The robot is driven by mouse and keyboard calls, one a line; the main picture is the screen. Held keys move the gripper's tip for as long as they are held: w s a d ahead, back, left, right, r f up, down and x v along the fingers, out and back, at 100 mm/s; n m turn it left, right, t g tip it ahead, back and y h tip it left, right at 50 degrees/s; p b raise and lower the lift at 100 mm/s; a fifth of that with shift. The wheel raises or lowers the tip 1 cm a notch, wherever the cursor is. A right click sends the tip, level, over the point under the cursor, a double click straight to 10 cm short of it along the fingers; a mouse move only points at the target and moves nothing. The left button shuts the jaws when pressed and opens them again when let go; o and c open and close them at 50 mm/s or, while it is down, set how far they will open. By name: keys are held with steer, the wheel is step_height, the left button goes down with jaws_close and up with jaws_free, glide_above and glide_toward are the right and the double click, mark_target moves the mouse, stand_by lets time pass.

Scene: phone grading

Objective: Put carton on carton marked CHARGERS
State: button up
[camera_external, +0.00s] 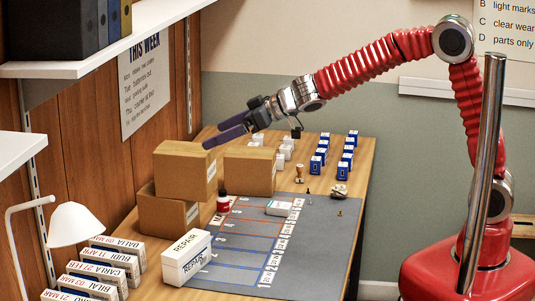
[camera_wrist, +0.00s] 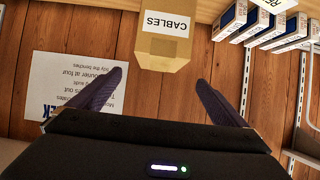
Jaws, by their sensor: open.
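My gripper (camera_external: 212,137) is open and empty, just above and right of an upper carton (camera_external: 180,173) in the external view. That brown carton rests on a lower carton (camera_external: 165,216) and is turned slightly against it. Another carton (camera_external: 250,173) stands on the table to the right. In the wrist view my open fingers (camera_wrist: 161,76) frame wood wall, and a carton labelled CABLES (camera_wrist: 163,52) shows beyond them at the top. I cannot tell for certain which external carton it is. No CHARGERS label is readable; small side labels are too small to read.
A grey mat (camera_external: 325,235) with marked rows covers the table front. A REPAIR box (camera_external: 186,257) stands at its left edge. Small blue and white boxes (camera_external: 345,150) stand in rows at the back. A shelf (camera_external: 105,55) overhangs at left. A lamp (camera_external: 76,224) stands lower left.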

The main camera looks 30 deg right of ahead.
steer(key=s+d+r+m+t+h, duration=0.1)
steer(key=d+r+m+h, duration=0.15)
steer(key=d, duration=0.85)
steer(key=s+d+r+m+h, duration=0.1)
steer(key=s+d+m+h, duration=0.15)
steer(key=d, duration=0.75)
steer(key=d+r+m+t+h, duration=0.1)
steer(key=d+r+h, duration=0.15)
steer(key=d, duration=0.85)
steer(key=s+d+f+m+g+h, duration=0.2)
steer(key=s+d+f+g, duration=0.1)
steer(key=s+d, duration=0.9)
steer(key=s+d+f+m+g, duration=0.1)
steer(key=s+f, duration=0.3)
steer(key=s, duration=0.8)
steer(key=shift+s+g+y, duration=0.2)
steer(key=shift+g+y, duration=0.15)
steer(key=shift+g, duration=0.25)
steer(key=shift+c, duration=0.6)
